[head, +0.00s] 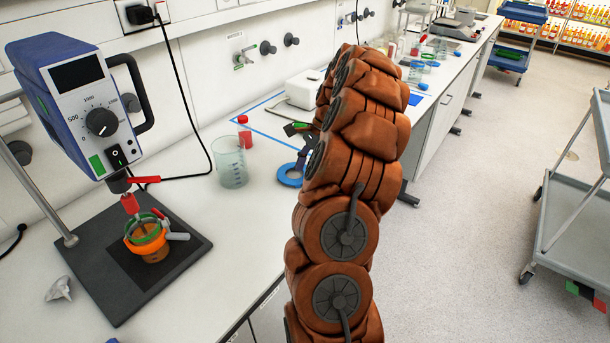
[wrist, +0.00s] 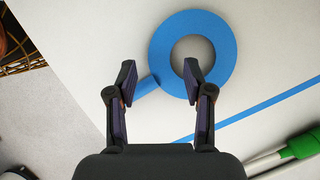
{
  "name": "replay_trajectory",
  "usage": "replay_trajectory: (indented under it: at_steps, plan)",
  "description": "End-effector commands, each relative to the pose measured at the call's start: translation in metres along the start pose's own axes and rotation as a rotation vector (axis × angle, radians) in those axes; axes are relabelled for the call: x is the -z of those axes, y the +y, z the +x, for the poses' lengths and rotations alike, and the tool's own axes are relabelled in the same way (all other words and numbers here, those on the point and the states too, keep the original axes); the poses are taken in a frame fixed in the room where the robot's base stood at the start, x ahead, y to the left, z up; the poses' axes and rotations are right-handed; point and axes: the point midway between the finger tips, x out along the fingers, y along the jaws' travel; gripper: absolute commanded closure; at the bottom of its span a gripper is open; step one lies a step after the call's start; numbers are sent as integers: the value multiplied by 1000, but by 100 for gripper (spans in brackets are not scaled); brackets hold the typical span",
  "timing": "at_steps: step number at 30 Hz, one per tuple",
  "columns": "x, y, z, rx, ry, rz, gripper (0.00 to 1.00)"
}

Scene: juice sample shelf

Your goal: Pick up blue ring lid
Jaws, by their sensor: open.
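The blue ring lid (head: 289,178) lies flat on the white bench, right of the clear beaker, partly hidden by my gripper and arm in the head view. In the wrist view the ring lid (wrist: 225,50) lies ahead of my gripper (wrist: 160,76), with its round hole showing bare bench. The gripper's two dark fingers are apart with nothing between them. The right fingertip overlaps the ring's near part in the picture; the left fingertip is left of the ring. I cannot tell whether either touches it. In the head view my gripper (head: 303,157) is mostly hidden behind my arm.
A clear beaker (head: 231,164) and a red-capped bottle (head: 244,132) stand left of the lid. A blue-white stirrer (head: 90,100) stands over an orange-collared jar (head: 148,243). Blue tape (wrist: 255,110) and a green-and-white object (wrist: 300,146) lie near the gripper. The bench's front edge is close.

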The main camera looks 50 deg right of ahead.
Motion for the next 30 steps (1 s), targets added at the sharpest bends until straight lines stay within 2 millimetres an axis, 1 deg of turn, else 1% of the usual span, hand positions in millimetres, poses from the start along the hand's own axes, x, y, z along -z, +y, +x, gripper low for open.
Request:
replay_trajectory:
  at_steps: [3, 6, 13, 14, 28, 30]
  plan:
    - [-1, 0, 13, 0, 0, 0, 49]
    - [0, 0, 20, 0, 0, 0, 49]
    - [0, 0, 22, 2, 1, 0, 49]
    - [0, 0, 22, 2, 1, 0, 51]
    - [0, 0, 22, 2, 2, 0, 100]
    - [0, 0, 22, 2, 2, 0, 100]
